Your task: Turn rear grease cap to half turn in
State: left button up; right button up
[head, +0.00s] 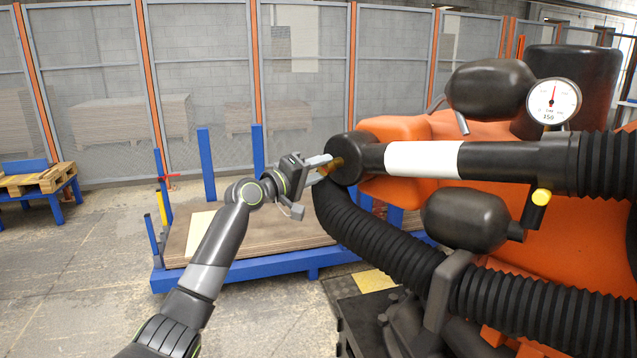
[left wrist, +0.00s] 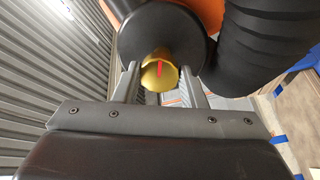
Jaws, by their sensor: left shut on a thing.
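The grease cap is a small brass-yellow cap (head: 337,163) at the end of the black cylinder (head: 345,148) of the orange machine. In the left wrist view the cap (left wrist: 158,78) shows a red mark standing nearly upright on its face, below the middle of the black round end (left wrist: 160,40). My left gripper (head: 326,167) reaches it from the left, with one finger on each side. It also shows in the left wrist view (left wrist: 160,85), shut on the cap. The cap's far side is hidden. My right gripper is not in view.
The orange machine (head: 570,240) fills the right side, with a dial gauge (head: 554,101) and black ribbed hoses (head: 385,240). A blue cart (head: 290,264) with boards stands behind my left arm.

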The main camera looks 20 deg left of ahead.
pick_arm(q)
jog(key=shift+f+m+b, duration=0.25)
jog(key=shift+m+b, duration=0.1)
jog(key=shift+m, duration=0.25)
jog(key=m+b, duration=0.2)
jog(key=shift+m, duration=0.4)
jog(key=m+b, duration=0.1)
jog(key=m, duration=0.1)
jog(key=shift+m+g+h, duration=0.3)
jog(key=shift+m, duration=0.1)
jog(key=m+b, duration=0.2)
jog(key=m, duration=0.2)
jog(key=shift+r+m, duration=0.15)
jog(key=shift+m, duration=0.25)
jog(key=shift+m+g, duration=0.3)
jog(key=shift+m, duration=0.5)
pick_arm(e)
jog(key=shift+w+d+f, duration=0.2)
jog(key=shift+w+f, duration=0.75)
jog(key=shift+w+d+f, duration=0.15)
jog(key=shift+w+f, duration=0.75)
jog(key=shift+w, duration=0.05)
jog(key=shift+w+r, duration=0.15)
pick_arm(q)
jog(key=o, duration=1)
jog(key=shift+r, duration=0.1)
